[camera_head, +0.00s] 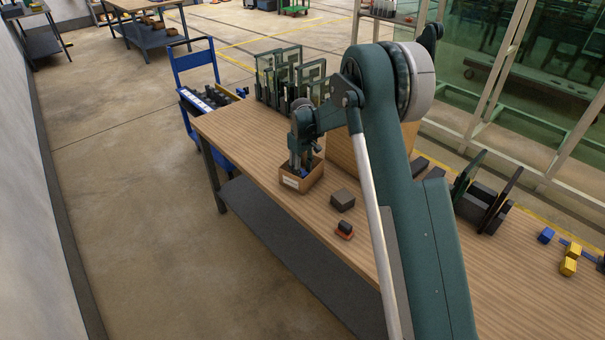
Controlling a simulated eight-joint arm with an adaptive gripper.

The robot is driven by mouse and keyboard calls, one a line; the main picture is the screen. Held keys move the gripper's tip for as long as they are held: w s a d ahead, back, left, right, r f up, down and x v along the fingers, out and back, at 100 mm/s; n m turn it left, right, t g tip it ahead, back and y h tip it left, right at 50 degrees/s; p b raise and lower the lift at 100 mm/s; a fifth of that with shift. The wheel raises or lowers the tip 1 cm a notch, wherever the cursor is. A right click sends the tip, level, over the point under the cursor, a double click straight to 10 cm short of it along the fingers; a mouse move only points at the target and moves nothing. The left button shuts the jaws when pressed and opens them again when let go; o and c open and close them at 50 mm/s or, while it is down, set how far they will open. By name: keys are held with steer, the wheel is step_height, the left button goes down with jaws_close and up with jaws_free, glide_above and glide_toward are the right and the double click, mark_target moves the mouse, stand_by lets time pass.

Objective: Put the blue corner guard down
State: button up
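My gripper (301,168) points down into a small open brown box (292,184) with a white label, standing on the wooden workbench. A small patch of blue (307,174) shows at the fingertips inside the box, and it may be the blue corner guard. The box walls and the fingers hide most of it. I cannot tell whether the fingers are closed on it or apart from it. Another blue block (546,235) lies on the bench at the right, away from my gripper.
A dark grey block (342,200) and a small black-and-orange piece (344,229) lie in front of the box. Green-framed racks (290,75) stand behind it. Yellow pieces (568,266) and dark upright plates (485,205) are at the right. A larger brown box (343,152) stands behind my arm.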

mark_target(303, 173)
step_height(303, 173, up, 11)
steer(key=shift+r+p, duration=0.2)
steer(key=shift+p, duration=0.25)
stand_by(0.6)
steer(key=shift+d+r, duration=0.1)
steer(key=s+d+r+m+t, duration=0.2)
steer(key=s+d+r, duration=0.6)
steer(key=s+r, duration=0.4)
steer(key=s+d+r+m+t, duration=0.1)
steer(key=s+d+r+m, duration=0.1)
steer(key=s+d+r, duration=0.85)
steer(key=s+d+f+m+t, duration=0.1)
steer(key=s+d, duration=0.1)
steer(key=s, duration=0.8)
steer(key=s+d+f+m+t, duration=0.1)
steer(key=s+d+m, duration=0.1)
steer(key=s, duration=0.9)
steer(key=s+d+f+m+t, duration=0.1)
steer(key=s+d, duration=0.3)
steer(key=s, duration=0.6)
steer(key=shift+s+f+m+t, duration=0.15)
steer(key=shift+f+m+t, duration=0.05)
steer(key=shift+m+t, duration=0.35)
